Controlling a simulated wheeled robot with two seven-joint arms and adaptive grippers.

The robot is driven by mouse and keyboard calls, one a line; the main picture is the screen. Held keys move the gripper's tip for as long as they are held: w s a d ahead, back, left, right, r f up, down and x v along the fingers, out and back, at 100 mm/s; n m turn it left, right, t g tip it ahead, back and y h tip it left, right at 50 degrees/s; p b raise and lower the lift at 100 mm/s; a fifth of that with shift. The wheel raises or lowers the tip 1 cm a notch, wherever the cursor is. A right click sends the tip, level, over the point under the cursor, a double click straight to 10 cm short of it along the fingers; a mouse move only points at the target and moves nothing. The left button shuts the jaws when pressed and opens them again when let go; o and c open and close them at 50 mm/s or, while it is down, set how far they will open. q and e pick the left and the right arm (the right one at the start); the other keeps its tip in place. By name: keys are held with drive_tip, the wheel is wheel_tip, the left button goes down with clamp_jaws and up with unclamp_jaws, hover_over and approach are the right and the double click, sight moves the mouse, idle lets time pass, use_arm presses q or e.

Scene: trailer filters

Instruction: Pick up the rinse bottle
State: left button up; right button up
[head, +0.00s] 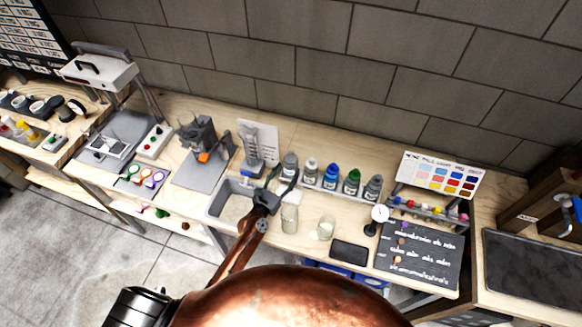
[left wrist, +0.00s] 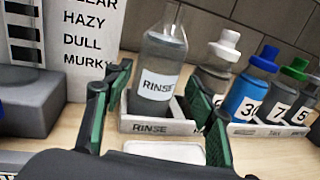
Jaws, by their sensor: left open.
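The rinse bottle (left wrist: 160,82) is clear with grey liquid and a white label reading RINSE. It stands upright in a small white holder (left wrist: 158,126), also marked RINSE. In the head view the bottle (head: 289,162) is at the left end of the bottle row, by the wall. My left gripper (head: 282,180) reaches in over the bench just in front of it. In the left wrist view the gripper (left wrist: 158,92) is open, with one finger on each side of the bottle in the picture. I cannot tell whether the fingers touch it. My right gripper is out of view.
Numbered bottles with white, blue (head: 330,174) and green caps stand close to the right. A card reading HAZY, DULL, MURKY (left wrist: 92,40) stands to the left.

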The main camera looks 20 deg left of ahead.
sight(287, 171)
use_arm(q)
drive_tip(key=x, duration=0.4)
drive_tip(key=shift+w+a+f, duration=0.1)
drive_tip(key=shift+w, duration=0.25)
drive_tip(key=shift+c, duration=0.7)
drive_tip(key=c, duration=1.1)
